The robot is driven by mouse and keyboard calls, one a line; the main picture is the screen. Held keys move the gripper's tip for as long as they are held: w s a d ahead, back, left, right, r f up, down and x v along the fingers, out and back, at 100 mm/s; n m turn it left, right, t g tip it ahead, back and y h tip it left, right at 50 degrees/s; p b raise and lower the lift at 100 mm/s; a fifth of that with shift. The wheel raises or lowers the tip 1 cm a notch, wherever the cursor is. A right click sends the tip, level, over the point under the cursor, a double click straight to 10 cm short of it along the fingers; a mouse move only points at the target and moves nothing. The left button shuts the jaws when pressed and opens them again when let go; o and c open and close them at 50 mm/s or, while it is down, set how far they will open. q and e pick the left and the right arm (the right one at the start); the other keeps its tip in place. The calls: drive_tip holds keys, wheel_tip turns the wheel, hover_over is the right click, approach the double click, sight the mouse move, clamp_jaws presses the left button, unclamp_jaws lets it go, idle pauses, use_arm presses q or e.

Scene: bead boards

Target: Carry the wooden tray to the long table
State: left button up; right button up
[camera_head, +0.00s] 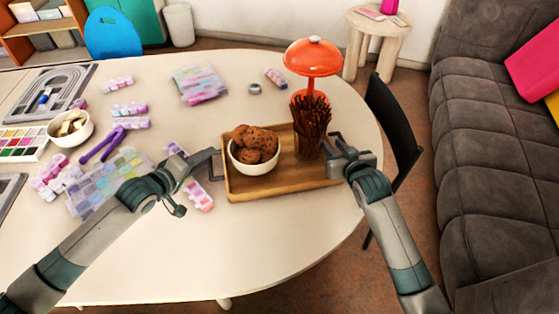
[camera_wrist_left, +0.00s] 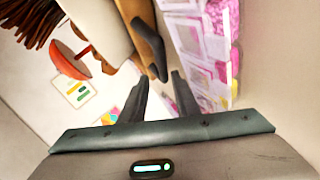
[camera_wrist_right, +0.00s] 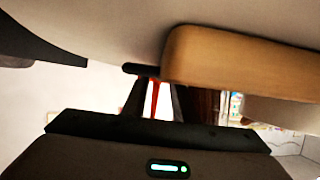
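The wooden tray (camera_head: 250,188) lies on the pale rounded table (camera_head: 150,255). It holds a white bowl of cookies (camera_head: 254,165) and a glass of dark sticks (camera_head: 308,140). My left gripper (camera_head: 203,165) is at the tray's left end, by its dark handle; in the left wrist view the handle (camera_wrist_left: 150,45) reaches toward the gap between the spread fingers. My right gripper (camera_head: 338,148) is at the right end; in the right wrist view the fingers stand apart close to the other handle and the tray's wooden edge (camera_wrist_right: 235,62). I cannot identify a separate long table.
An orange lamp (camera_head: 314,60) stands behind the tray. Bead boxes (camera_head: 110,180), a purple tool (camera_head: 103,145) and a small bowl (camera_head: 70,126) crowd the left. A black chair (camera_head: 392,125) is close to the table's right edge, with a grey sofa (camera_head: 480,150) beyond. The front tabletop is clear.

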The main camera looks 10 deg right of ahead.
use_arm(q)
drive_tip(key=shift+v, duration=3.45)
drive_tip(key=shift+r, duration=0.15)
use_arm(e)
drive_tip(key=shift+s, duration=0.1)
drive_tip(key=v, duration=1.1)
drive_tip(key=shift+s+r, duration=0.2)
drive_tip(key=shift+s, duration=0.15)
